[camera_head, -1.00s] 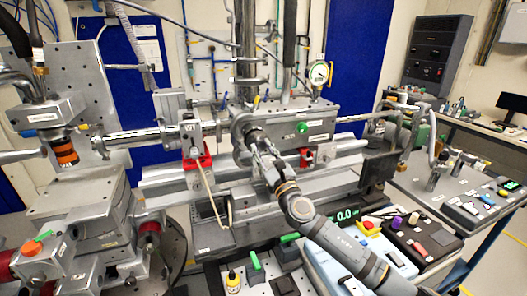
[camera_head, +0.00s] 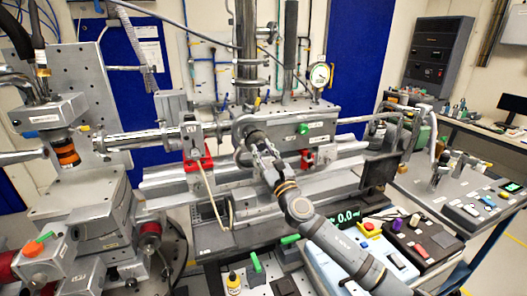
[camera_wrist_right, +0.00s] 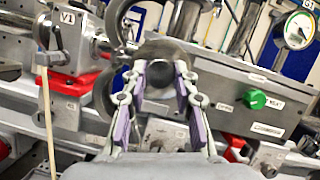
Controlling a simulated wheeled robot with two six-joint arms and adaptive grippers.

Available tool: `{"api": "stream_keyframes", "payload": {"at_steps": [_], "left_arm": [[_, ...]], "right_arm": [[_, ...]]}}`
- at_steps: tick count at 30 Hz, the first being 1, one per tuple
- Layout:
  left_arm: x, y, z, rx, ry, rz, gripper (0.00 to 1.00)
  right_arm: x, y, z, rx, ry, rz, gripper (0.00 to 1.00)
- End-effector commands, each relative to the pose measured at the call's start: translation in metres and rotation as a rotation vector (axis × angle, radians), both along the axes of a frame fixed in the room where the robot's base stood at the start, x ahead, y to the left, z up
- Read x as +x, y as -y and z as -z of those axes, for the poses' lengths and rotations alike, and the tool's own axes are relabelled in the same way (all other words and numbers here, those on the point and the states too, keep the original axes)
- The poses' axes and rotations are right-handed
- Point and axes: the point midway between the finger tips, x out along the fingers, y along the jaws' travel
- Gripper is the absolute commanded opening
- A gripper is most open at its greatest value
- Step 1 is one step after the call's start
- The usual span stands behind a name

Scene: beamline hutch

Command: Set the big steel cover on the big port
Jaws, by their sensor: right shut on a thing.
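My right gripper (camera_head: 264,152) reaches up to the front of the grey steel chamber (camera_head: 290,130). In the right wrist view its two fingers (camera_wrist_right: 161,72) are closed in on a round, dark grey steel piece, which I take to be the big steel cover (camera_wrist_right: 165,50). The cover also shows in the head view (camera_head: 256,138), at the left part of the chamber front. The big port is not clearly visible; the cover and fingers block that spot. I cannot tell whether the cover touches the chamber. My left gripper is out of view.
A green knob (camera_wrist_right: 257,100) sits on the chamber front, right of the gripper. A pressure gauge (camera_head: 319,74) stands above. A red-based V1 unit (camera_head: 195,150) is to the left. Curved steel rings (camera_wrist_right: 105,95) lie close left of the fingers. A crowded bench (camera_head: 460,185) is at right.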

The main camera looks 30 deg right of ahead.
Motion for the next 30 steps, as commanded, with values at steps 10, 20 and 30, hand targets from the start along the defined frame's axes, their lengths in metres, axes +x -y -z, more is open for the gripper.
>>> {"api": "stream_keyframes", "payload": {"at_steps": [10,20,30], "left_arm": [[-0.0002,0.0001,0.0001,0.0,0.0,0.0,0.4],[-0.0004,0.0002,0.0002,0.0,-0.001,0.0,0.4],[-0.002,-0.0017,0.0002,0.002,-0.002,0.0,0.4]], "right_arm": [[0.0,0.0002,-0.0004,0.0,0.001,0.001,0.0],[0.0001,0.0002,-0.0003,-0.001,0.0,0.001,0.53],[-0.0015,0.0002,0.001,-0.002,-0.001,0.001,0.55]]}}
